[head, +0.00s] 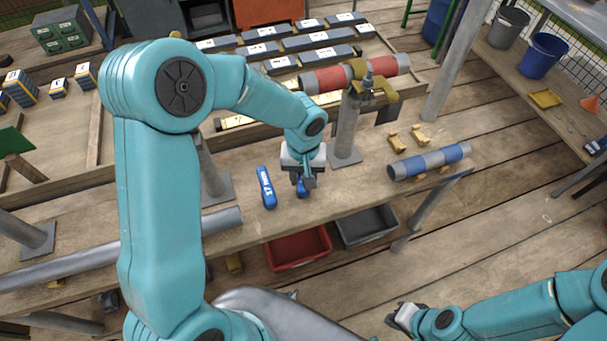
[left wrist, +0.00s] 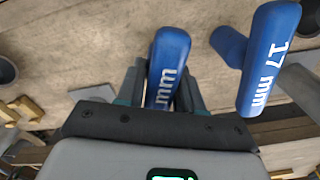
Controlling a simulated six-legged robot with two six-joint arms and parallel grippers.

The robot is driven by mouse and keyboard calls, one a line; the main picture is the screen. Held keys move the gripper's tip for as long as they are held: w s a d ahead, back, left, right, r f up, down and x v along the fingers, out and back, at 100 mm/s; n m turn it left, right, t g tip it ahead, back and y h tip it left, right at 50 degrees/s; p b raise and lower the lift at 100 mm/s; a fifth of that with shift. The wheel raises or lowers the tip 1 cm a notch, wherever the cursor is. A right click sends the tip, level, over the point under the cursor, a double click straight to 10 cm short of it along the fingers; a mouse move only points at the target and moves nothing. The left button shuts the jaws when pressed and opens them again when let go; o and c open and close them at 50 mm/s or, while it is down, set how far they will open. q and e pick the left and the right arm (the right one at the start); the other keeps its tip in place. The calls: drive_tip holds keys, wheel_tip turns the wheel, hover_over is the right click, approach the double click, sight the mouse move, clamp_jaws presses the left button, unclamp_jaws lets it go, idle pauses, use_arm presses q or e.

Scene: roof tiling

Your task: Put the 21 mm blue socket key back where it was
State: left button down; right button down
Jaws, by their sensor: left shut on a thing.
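My left gripper (head: 304,182) is low over the wooden bench. It is shut on a blue socket key (head: 302,190), whose blue handle stands between the fingers in the left wrist view (left wrist: 168,60). Only "mm" can be read on it; the number is hidden. A second blue socket key marked 17 mm (head: 266,188) is on the bench just left of the gripper; it also shows in the left wrist view (left wrist: 268,62). My right gripper (head: 396,319) is at the lower right, away from the bench; its fingers are too small to judge.
A pipe with blue bands (head: 430,161) lies at the bench's right end, near small yellow blocks (head: 409,138). A red-banded pipe (head: 355,73) sits on a post behind. A red bin (head: 298,247) and a grey bin (head: 367,225) are below the front edge.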

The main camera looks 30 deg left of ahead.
use_arm(q)
drive_tip(key=shift+f, duration=0.2)
drive_tip(key=c, duration=0.6)
unclamp_jaws()
drive_tip(key=shift+c, duration=0.2)
wheel_tip(320, 180, up, 16)
drive_tip(key=shift+r, duration=0.2)
